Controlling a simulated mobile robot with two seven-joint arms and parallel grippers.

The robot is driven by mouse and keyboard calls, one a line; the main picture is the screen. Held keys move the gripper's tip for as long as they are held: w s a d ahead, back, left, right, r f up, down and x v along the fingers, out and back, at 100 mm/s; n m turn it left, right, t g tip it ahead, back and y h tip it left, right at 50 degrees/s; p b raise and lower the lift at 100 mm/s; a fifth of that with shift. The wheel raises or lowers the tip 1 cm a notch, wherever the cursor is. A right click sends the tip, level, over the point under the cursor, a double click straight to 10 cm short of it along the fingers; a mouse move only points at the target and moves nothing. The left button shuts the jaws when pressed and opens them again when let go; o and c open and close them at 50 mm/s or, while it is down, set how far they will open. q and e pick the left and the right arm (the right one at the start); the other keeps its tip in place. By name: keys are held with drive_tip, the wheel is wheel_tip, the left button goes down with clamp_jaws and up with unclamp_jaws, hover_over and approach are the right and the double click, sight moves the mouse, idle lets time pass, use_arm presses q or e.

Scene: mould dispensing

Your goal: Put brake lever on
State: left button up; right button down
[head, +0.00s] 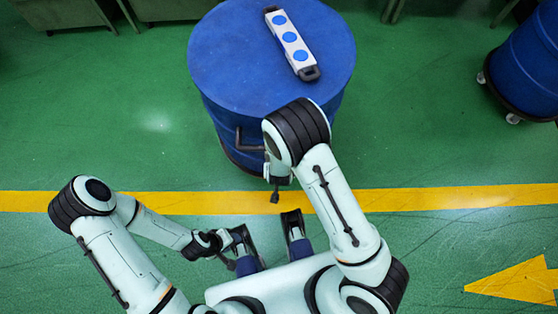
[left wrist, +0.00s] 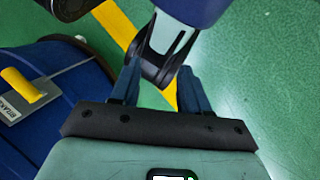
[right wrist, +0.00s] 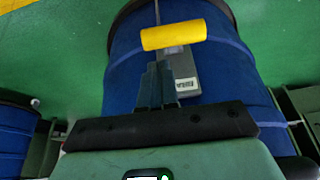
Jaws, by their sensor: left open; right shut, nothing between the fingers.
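The brake lever (right wrist: 174,36) is a yellow handle by a grey plate (right wrist: 187,85) labelled BRAKE, low on the side of a blue drum (right wrist: 125,60). In the right wrist view the lever lies almost level. My right gripper (right wrist: 158,72) is shut and empty, its fingertips just below the lever and in front of the plate; contact cannot be told. The lever also shows at the left edge of the left wrist view (left wrist: 22,85). My left gripper (left wrist: 160,85) is open and empty, away from the drum. The head view hides the lever.
A white bar with blue discs (head: 290,40) and dark end handles lies on the drum top (head: 230,60). Another blue drum on a wheeled base (head: 530,60) stands at the right.

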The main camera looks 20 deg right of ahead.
use_arm(q)
drive_tip(key=shift+w+a+f, duration=0.25)
drive_tip(key=shift+w+f, duration=0.1)
drive_tip(key=shift+w, duration=0.15)
use_arm(e)
drive_tip(key=shift+s+a+f, duration=0.1)
drive_tip(key=shift+s+f, duration=0.2)
drive_tip(key=shift+f, duration=0.4)
use_arm(q)
drive_tip(key=shift+f, duration=0.15)
use_arm(e)
drive_tip(key=shift+f, duration=0.1)
